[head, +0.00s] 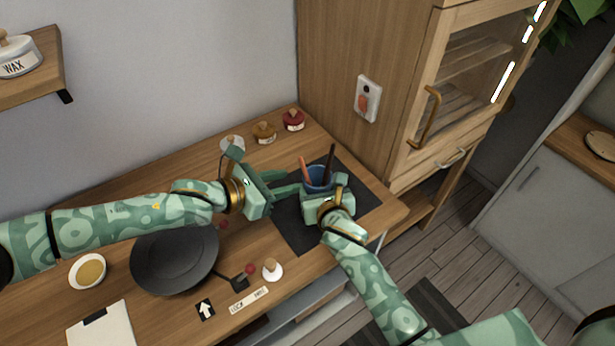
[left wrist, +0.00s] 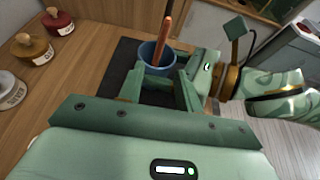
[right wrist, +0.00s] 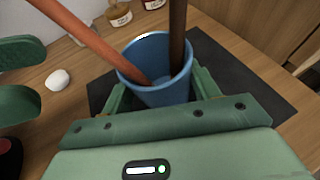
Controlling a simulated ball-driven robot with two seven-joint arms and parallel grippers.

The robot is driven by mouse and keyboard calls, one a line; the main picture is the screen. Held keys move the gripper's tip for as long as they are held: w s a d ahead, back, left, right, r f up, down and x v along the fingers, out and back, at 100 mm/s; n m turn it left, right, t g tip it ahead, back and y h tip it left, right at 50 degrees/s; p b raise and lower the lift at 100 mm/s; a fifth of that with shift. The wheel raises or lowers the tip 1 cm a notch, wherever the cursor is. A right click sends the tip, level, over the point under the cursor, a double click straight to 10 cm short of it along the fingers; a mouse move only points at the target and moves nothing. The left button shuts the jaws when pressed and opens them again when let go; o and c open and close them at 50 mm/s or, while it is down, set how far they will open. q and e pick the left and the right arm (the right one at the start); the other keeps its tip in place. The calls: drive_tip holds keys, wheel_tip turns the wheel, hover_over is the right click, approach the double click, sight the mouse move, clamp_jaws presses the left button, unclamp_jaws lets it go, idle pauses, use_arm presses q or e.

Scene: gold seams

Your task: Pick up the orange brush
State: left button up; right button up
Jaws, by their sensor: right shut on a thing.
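The orange brush (head: 304,166) stands tilted in a blue cup (head: 317,178), its handle sticking up. It also shows in the left wrist view (left wrist: 165,42) and the right wrist view (right wrist: 82,32). A dark brown stick (head: 329,160) stands in the same cup. My right gripper (right wrist: 158,95) is shut on the cup, with its fingers on either side. My left gripper (left wrist: 160,82) is open and empty, its fingers pointing at the cup from the left. The brush's lower end is hidden inside the cup.
A dark mat (head: 289,222) lies under the cup. Several small jars, including a red one (head: 293,121), stand behind at the wall. A black round pan or wheel (head: 175,258) is below my left arm. A wooden cabinet (head: 345,60) rises at the back right.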

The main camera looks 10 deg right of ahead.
sight(307, 179)
use_arm(q)
drive_tip(key=x, duration=0.6)
drive_tip(key=shift+w, duration=0.3)
drive_tip(key=shift+a, duration=0.1)
clamp_jaws()
